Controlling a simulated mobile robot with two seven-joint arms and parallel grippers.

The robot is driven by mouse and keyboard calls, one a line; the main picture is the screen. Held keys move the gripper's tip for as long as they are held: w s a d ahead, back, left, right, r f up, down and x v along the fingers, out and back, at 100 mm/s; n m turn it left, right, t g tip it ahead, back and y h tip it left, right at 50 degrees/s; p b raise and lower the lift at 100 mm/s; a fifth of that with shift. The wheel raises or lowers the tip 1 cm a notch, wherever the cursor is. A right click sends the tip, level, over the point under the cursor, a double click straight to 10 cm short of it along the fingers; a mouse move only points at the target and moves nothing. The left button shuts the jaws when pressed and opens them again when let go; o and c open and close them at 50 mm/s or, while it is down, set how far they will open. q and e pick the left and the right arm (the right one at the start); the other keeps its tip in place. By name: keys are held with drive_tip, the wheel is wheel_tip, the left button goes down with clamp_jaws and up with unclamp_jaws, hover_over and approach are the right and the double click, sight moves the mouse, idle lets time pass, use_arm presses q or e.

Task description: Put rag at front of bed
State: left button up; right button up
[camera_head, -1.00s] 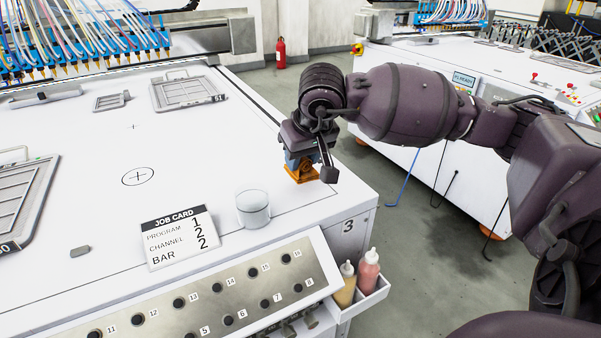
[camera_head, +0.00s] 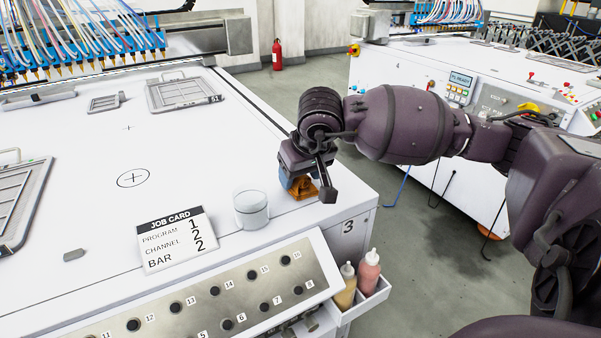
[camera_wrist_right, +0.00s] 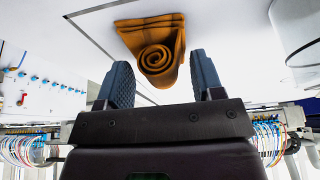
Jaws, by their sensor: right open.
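The orange-brown rag (camera_head: 303,188) lies rolled up on the white bed (camera_head: 90,215), near its front right corner. In the right wrist view the rag (camera_wrist_right: 155,48) shows a spiral end. My right gripper (camera_head: 300,187) is pointed down over the rag in the head view and partly hides it. In the right wrist view my right gripper (camera_wrist_right: 161,82) is open, with one blue-grey finger on each side of the rag's near end. I cannot tell whether the fingers touch it. My left gripper is not in view.
A clear cup (camera_head: 251,209) and a job card (camera_head: 178,239) stand on the bed left of the rag. A button panel (camera_head: 215,300) runs along the front. Two bottles (camera_head: 368,271) sit in a side holder. Metal frames (camera_head: 183,93) lie farther back.

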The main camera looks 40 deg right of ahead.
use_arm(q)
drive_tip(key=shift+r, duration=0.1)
use_arm(e)
drive_tip(key=shift+r, duration=0.1)
drive_tip(key=shift+r, duration=0.3)
use_arm(q)
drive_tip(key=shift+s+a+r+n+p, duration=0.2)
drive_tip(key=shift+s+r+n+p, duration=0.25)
drive_tip(key=shift+p, duration=1)
use_arm(e)
drive_tip(key=v, duration=1.1)
drive_tip(key=shift+s+r, duration=0.2)
drive_tip(key=shift+s, duration=0.1)
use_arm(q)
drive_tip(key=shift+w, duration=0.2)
use_arm(e)
drive_tip(key=shift+a, duration=0.1)
